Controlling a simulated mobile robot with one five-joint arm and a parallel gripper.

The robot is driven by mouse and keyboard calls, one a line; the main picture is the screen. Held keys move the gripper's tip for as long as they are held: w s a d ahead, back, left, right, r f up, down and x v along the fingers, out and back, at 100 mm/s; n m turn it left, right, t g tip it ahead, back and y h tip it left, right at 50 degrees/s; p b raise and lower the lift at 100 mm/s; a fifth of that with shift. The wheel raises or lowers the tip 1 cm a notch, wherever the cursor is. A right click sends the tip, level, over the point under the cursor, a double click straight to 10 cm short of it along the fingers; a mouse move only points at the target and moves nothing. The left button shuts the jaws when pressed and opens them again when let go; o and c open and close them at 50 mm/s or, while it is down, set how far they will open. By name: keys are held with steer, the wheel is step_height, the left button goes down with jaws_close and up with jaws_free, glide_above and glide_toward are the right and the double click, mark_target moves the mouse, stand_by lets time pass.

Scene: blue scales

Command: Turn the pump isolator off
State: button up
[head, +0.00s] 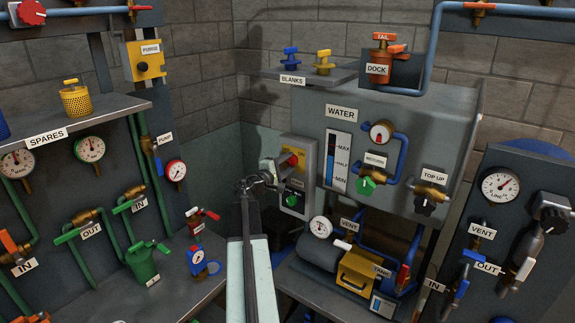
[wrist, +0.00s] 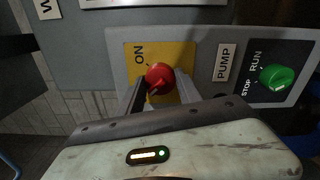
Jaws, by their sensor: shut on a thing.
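The pump control box (head: 306,156) is a grey box on the wall. Its upper part has a red knob (head: 292,160) on a yellow plate, the isolator. The wrist view shows the red knob (wrist: 160,76) on the yellow plate (wrist: 181,57), with the word ON printed beside it. My gripper (wrist: 160,90) has its fingers on either side of the red knob and is shut on it. In the head view my gripper (head: 268,176) reaches the box from the left. The fingers partly hide the plate, and I cannot tell the knob's exact pointing.
A green RUN/STOP knob (wrist: 276,77) sits beside the PUMP label (wrist: 226,62) on the same box. A water panel (head: 435,130) with valves is to the right. Green pipework (head: 120,225) and a shelf are left.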

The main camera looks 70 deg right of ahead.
steer(key=o, duration=1.4)
steer(key=shift+w+d, duration=0.1)
steer(key=shift+c, duration=0.2)
steer(key=v, duration=0.8)
